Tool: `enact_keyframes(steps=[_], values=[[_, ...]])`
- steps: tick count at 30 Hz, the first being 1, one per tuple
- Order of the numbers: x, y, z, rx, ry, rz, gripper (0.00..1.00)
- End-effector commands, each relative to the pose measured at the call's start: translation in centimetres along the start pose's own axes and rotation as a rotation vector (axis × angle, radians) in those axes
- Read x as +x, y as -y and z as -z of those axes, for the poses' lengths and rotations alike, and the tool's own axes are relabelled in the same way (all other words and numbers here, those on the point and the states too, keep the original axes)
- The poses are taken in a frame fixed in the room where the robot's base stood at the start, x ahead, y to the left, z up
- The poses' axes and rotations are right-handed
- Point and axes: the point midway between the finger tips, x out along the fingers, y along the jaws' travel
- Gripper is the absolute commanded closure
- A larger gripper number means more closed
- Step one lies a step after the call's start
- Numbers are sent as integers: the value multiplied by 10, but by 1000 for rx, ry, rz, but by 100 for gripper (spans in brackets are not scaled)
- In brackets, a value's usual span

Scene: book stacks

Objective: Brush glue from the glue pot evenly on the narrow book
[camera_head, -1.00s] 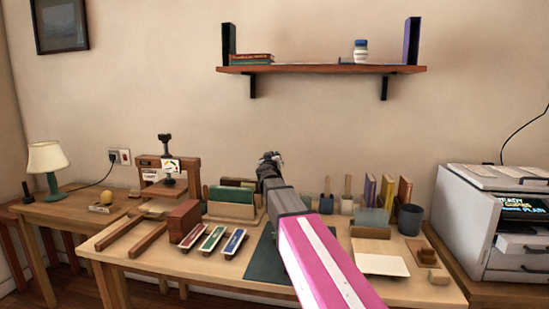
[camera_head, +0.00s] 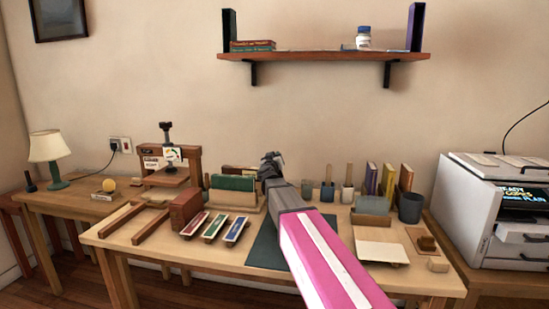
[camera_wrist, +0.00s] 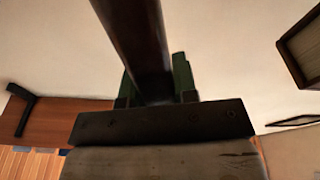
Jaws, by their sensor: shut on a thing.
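My gripper (camera_head: 271,160) is raised over the back middle of the work table, in front of the wall. In the wrist view my gripper (camera_wrist: 155,92) is shut on a long dark brown thing (camera_wrist: 133,35), which runs out past the top edge. Its far end is out of view and I cannot tell what it is. A pale pot (camera_head: 347,194) and a darker pot (camera_head: 327,193), each with a stick upright in it, stand right of my arm. I cannot tell which is the glue pot. Thin upright books (camera_head: 388,180) stand further right; I cannot tell which is the narrow one.
A wall shelf (camera_head: 330,56) hangs above the table. A wooden press (camera_head: 166,165), a brown block (camera_head: 185,208) and coloured strips (camera_head: 214,227) are on the left. A dark mat (camera_head: 264,247) lies under my arm. A grey cup (camera_head: 410,208) and a printer (camera_head: 488,210) are on the right.

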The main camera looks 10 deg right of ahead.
Motion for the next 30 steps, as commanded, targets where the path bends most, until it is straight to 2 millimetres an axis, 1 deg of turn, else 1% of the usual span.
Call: enact_keyframes(steps=[15, 30], values=[[0, 0, 0, 0, 0, 0, 97], [-1, 2, -5, -1, 1, 0, 97]])
